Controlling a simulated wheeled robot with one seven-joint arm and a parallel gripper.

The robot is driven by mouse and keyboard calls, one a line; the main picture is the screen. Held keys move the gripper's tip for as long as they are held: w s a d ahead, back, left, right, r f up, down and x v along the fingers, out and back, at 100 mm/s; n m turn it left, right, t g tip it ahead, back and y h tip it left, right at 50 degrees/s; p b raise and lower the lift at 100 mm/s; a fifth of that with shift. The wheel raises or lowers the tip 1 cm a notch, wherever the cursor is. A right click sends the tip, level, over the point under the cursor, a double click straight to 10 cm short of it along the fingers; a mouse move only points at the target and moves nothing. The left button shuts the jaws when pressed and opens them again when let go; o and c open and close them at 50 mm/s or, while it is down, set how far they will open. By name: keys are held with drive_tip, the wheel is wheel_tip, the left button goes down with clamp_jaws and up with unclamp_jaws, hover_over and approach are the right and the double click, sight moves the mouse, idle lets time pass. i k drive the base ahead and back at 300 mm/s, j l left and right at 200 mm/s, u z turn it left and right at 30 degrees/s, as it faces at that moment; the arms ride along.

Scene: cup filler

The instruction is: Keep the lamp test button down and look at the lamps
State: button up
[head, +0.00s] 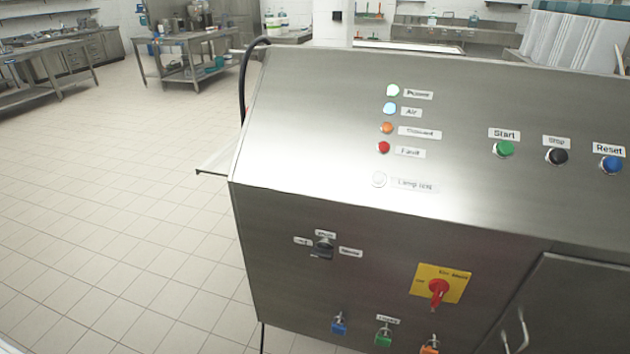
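The lamp test button (379,180) is a small white round button low on the sloped steel panel, with its label to the right. Above it is a column of lamps: a pale, bright Power lamp (393,91), a pale blue-white Air lamp (390,108), an orange lamp (387,128) with a blurred label, and a red Fault lamp (384,148). The Power and Air lamps look lit; I cannot tell for the orange and red ones. Nothing touches the button. My gripper is not in view.
Green Start (503,149), black Stop (556,156) and blue Reset (611,165) buttons sit to the right. Open tiled floor (130,230) lies left.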

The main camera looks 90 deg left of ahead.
sight(378, 178)
drive_tip(key=u, duration=3)
